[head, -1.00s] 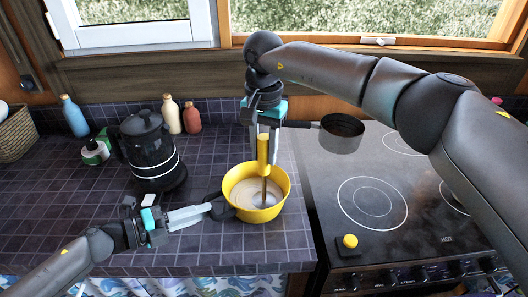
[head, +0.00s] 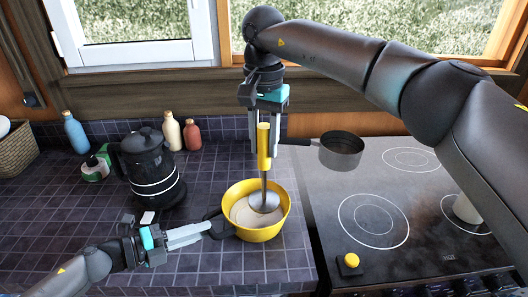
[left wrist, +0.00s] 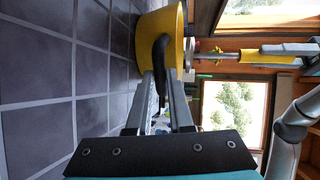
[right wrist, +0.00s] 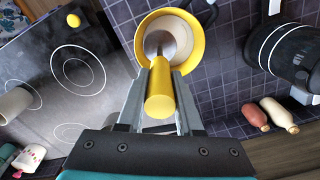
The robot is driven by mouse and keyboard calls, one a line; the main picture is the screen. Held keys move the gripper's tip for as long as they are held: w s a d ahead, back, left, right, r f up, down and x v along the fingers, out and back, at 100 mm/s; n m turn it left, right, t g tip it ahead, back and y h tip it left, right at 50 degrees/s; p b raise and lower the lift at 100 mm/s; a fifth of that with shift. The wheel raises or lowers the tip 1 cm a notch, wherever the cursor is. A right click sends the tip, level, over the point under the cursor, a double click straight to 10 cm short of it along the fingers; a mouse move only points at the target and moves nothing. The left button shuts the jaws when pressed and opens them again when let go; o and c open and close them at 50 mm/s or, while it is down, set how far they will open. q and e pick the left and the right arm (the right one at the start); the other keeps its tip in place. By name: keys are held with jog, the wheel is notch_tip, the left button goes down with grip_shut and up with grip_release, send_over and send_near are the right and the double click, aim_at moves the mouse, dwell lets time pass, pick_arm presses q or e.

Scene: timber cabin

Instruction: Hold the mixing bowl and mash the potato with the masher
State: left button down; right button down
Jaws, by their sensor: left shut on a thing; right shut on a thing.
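The yellow mixing bowl (head: 258,233) stands on the tiled counter, with a pale mass, likely the potato (head: 243,211), inside. My left gripper (head: 212,228) is shut on the bowl's dark handle at its left side; the handle (left wrist: 161,62) shows between the fingers in the left wrist view. My right gripper (head: 264,140) is shut on the masher's yellow handle (head: 264,152) above the bowl. The masher is upright, its metal head (head: 264,201) over the pale mass, at about rim height. The right wrist view shows the masher handle (right wrist: 160,95) between the fingers and the bowl (right wrist: 197,42) beyond.
A black kettle (head: 150,168) stands left of the bowl, with bottles (head: 172,133) behind. A saucepan (head: 341,152) sits on the stove (head: 400,200) to the right. A yellow button (head: 351,260) is near the stove's front. Counter in front of the bowl is clear.

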jog(key=shift+r, duration=2.95)
pick_arm(q)
jog(key=c, duration=0.7)
grip_release()
jog(key=shift+c, duration=0.2)
jog(key=v, duration=1)
jog(key=shift+s+a, duration=0.15)
jog(key=shift+a, duration=0.15)
jog(key=shift+s+a+r, duration=0.25)
jog(key=shift+s+a, duration=0.05)
jog(key=shift+a, duration=0.3)
